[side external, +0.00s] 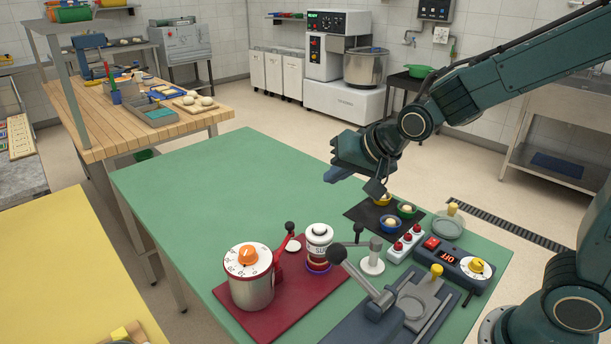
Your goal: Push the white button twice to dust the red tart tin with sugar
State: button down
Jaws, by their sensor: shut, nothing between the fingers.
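My gripper (375,190) is shut and empty, pointing down above the dark tray near the yellow tin (382,200). A white sugar shaker (319,238) stands at the right part of the red board (293,297). Below it is a small reddish-brown item with a purple rim (318,267); I cannot tell if it is the red tart tin. A small white disc (293,245) lies left of the shaker, which may be the white button. My gripper is apart from the shaker and the disc.
The tray (358,213) also holds a green tin (407,210) and a blue tin (390,223). A steel pot with an orange knob (247,273), a lever press (375,300) and a dark control box (455,268) crowd the front. The green table's left half (190,190) is clear.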

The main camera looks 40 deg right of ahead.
aim_at(324, 229)
jog(key=shift+w+a+f+m, duration=0.2)
jog(key=shift+w+f, duration=0.1)
jog(key=shift+w, duration=0.25)
jog(key=shift+w+a+f+m, duration=0.15)
jog(key=shift+w+f, duration=0.15)
jog(key=shift+w, duration=0.2)
jog(key=shift+f, duration=0.15)
jog(key=shift+f, duration=4.3)
jog(key=shift+f, duration=0.85)
jog(key=shift+r, duration=0.85)
jog(key=shift+r, duration=2.55)
